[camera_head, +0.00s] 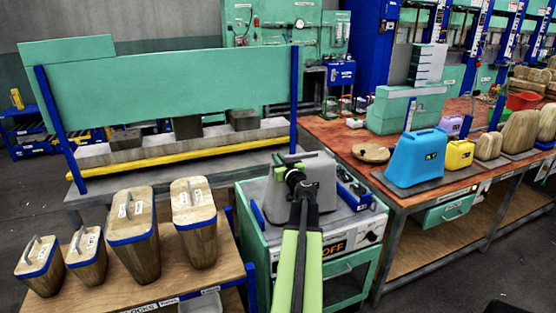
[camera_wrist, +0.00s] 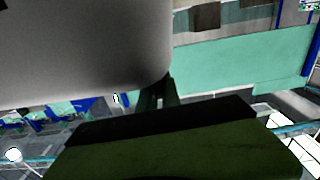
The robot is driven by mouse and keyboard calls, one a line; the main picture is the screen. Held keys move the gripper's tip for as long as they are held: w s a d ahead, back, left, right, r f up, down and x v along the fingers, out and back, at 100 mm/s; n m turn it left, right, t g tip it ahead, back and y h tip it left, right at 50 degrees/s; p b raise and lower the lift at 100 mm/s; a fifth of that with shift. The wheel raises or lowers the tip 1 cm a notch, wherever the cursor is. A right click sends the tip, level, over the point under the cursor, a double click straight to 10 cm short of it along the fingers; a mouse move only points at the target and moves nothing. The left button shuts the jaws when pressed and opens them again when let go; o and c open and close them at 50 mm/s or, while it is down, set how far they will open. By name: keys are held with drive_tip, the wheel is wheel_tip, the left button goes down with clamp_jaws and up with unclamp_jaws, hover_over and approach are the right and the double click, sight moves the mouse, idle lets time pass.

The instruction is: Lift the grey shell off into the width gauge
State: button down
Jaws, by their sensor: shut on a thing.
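The grey shell (camera_head: 319,188), a smooth tapered block, is at the teal cart with the OFF panel. It fills the upper left of the wrist view (camera_wrist: 80,50). My gripper (camera_head: 291,169) is at the shell's left upper side and shut on it. Its fingertips are partly hidden by my wrist and the shell. I cannot tell whether the shell rests on the cart top or hangs just above it. A teal stepped device (camera_head: 408,104), possibly the width gauge, stands at the back of the orange-brown table on the right.
A blue block (camera_head: 415,159), a yellow block (camera_head: 459,155) and a wooden disc (camera_head: 371,152) lie on the right table (camera_head: 345,140). Wooden blocks with handles (camera_head: 194,222) stand on the left bench. A long teal press (camera_head: 170,85) is behind. The teal cart (camera_head: 255,232) has a control panel.

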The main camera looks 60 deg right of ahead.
drive_tip(key=shift+f+b, duration=0.5)
drive_tip(key=shift+b, duration=0.1)
idle(0.4)
drive_tip(key=c, duration=1.5)
unclamp_jaws()
drive_tip(key=shift+s+a, duration=0.1)
